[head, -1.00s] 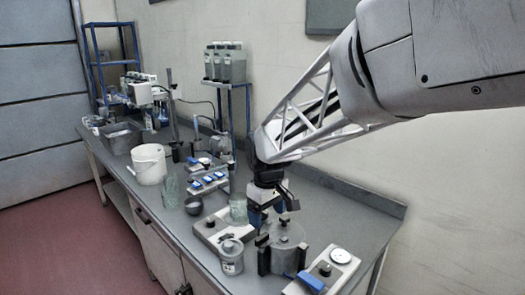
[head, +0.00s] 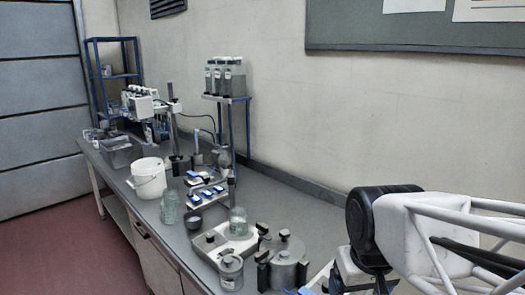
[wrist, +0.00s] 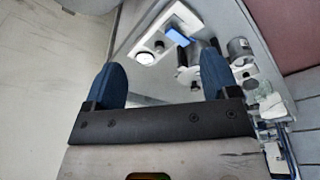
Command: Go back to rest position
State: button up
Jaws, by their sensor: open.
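My gripper shows in the wrist view (wrist: 163,80) as two blue fingertips standing wide apart, with nothing between them. Past the fingers lie the bench and its devices, lower down and apart from the gripper. In the head view my arm reaches in from the right edge, and its black wrist joint is at the lower right. The gripper itself is mostly hidden or cut off there.
A lidded metal vessel with black clamps (head: 287,272) and a small tin (head: 231,274) stand at the bench's near end. A glass jar (head: 238,226) stands on a pale base. A white bucket (head: 149,181) is farther back. The bench's wall side is fairly clear.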

jog(key=shift+m, duration=0.6)
jog(key=shift+s+d+f, duration=0.15)
jog(key=shift+s+d, duration=0.1)
jog(key=shift+s, duration=0.4)
jog(key=shift+s+d+f, duration=0.15)
jog(key=shift+s+d, duration=0.05)
jog(key=shift+s, duration=0.5)
jog(key=shift+s+d+f, duration=0.15)
jog(key=shift+s+d, duration=0.1)
jog(key=shift+s, duration=0.4)
